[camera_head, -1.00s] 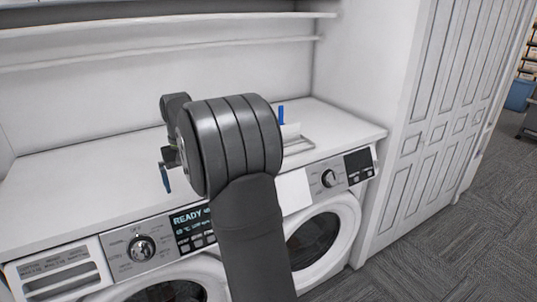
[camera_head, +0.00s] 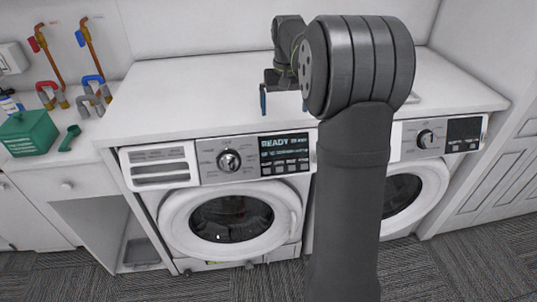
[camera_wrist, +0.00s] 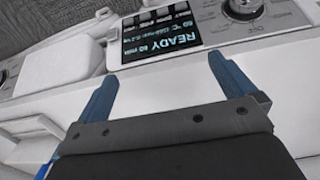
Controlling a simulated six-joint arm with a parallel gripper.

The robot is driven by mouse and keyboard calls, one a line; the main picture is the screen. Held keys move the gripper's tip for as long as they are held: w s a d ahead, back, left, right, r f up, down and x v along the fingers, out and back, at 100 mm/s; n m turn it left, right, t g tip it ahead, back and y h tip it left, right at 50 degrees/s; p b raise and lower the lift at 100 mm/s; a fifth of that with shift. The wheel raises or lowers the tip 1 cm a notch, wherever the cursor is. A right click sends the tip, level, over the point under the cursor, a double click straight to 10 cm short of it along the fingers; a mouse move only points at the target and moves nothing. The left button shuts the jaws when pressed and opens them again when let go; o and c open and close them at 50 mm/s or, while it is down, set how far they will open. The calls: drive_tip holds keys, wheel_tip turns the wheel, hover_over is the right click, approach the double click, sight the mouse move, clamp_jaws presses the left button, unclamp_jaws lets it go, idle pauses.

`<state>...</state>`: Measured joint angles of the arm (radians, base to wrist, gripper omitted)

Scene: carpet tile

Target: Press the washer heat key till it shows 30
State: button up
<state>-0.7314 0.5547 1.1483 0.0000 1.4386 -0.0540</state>
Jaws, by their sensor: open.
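The left washer (camera_head: 232,215) has a dark display (camera_head: 284,150) that reads READY in its top line. The display also shows upside down in the wrist view (camera_wrist: 165,40), where a smaller line looks like 60 °C, though it is blurred. A row of small keys (camera_head: 284,168) sits under the display; their labels are too small to read. The keys also show at the top of the wrist view (camera_wrist: 158,16). My gripper (camera_head: 283,102) is open and empty above the countertop, behind the panel. Its blue fingers (camera_wrist: 163,70) are apart and touch no key.
A round dial (camera_head: 229,160) is left of the display. A second machine (camera_head: 402,190) with its own dial and panel stands to the right, partly behind my arm. A green box (camera_head: 28,132) and pipes are on the far left counter. The white countertop (camera_head: 190,95) is clear.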

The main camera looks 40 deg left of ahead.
clamp_jaws()
idle(1.5)
